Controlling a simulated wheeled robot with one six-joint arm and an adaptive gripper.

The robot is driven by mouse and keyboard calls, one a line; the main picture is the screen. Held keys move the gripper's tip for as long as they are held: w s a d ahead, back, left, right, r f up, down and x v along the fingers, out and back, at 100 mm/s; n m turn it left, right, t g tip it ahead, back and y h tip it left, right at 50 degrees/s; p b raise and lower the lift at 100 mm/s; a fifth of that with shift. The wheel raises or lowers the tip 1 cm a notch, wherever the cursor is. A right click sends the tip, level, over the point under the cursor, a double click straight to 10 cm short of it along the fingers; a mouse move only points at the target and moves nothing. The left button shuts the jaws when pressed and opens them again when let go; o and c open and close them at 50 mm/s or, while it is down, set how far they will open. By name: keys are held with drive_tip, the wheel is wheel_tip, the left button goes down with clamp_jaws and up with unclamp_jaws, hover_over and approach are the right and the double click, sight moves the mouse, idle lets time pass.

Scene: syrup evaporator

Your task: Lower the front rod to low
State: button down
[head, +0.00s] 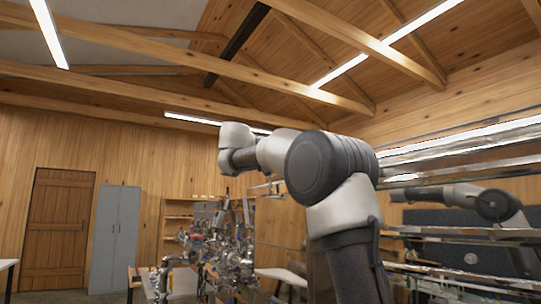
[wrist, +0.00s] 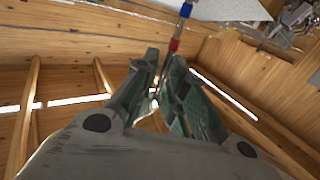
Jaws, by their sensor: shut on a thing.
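In the wrist view my gripper (wrist: 165,66) is shut on a thin rod that runs between its dark green-grey fingers. The rod has a red band (wrist: 174,45) just beyond the fingertips and a blue band (wrist: 185,10) further out, at the top edge. The fingers hide part of the rod, and I cannot read its level. I cannot tell from the picture whether it is the front rod. In the head view my arm reaches up and bends left; the gripper and the rod cannot be made out there.
Shiny metal pans and rails (head: 460,262) fill the right side of the head view, close to my arm. A dense cluster of metal fittings (head: 232,250) stands at centre left. A grey cabinet (head: 115,238) and a wooden door (head: 58,230) are at the far left.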

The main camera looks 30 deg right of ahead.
drive_tip(key=shift+f, duration=1.45)
drive_tip(key=c, duration=1.7)
unclamp_jaws()
drive_tip(key=shift+o, duration=0.2)
drive_tip(key=shift+a, duration=0.15)
drive_tip(key=v, duration=1.1)
drive_tip(key=shift+s+a, duration=0.25)
drive_tip(key=shift+a, duration=0.05)
